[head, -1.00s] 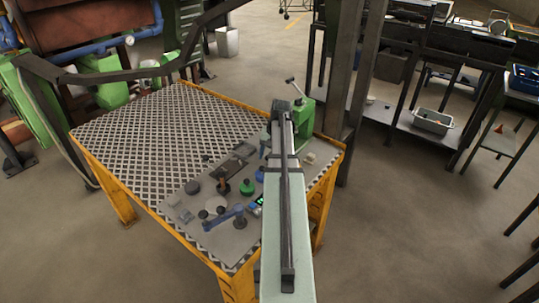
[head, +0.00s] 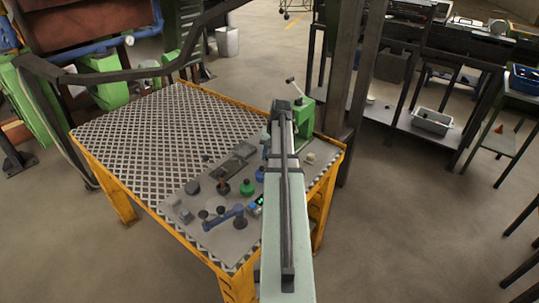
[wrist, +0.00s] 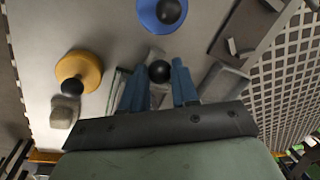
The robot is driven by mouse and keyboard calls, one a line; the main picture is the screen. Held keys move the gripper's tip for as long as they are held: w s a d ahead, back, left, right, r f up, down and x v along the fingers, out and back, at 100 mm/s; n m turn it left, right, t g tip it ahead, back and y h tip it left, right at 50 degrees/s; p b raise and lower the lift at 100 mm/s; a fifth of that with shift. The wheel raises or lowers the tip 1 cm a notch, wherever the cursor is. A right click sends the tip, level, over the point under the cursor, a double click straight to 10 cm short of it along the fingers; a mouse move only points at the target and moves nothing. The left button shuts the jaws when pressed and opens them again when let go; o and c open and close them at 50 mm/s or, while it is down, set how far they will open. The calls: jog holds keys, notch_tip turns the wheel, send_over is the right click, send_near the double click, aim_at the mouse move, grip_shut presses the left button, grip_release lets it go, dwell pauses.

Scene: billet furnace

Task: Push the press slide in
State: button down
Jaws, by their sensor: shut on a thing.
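My gripper (wrist: 160,88) shows in the wrist view as two blue fingers. They stand on either side of a black ball knob (wrist: 159,71) and are shut on it. What the knob is fixed to is mostly hidden beneath the fingers, so I cannot tell how far in the press slide is. In the head view my arm covers most of this spot. Only a little blue shows beside the arm near the green press-like device (head: 304,115) at the table's back right corner.
In the wrist view a blue round knob base (wrist: 160,14) is ahead, a yellow one (wrist: 78,72) is left, and grey channel parts (wrist: 222,82) are right. The table (head: 150,125) has a blue lever (head: 225,216) and a green knob (head: 247,187). Its patterned left part is clear.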

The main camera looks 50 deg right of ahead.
jog(key=d, duration=0.7)
jog(key=shift+d, duration=0.35)
jog(key=c, duration=0.9)
grip_release()
jog(key=shift+a, duration=0.1)
jog(key=shift+o, duration=0.2)
jog(key=shift+r, duration=0.1)
notch_tip(320, 180, up, 13)
jog(key=s+d, duration=0.1)
jog(key=s, duration=0.1)
jog(key=shift+d+r, duration=0.2)
jog(key=shift+d, duration=0.05)
jog(key=shift+s, duration=0.1)
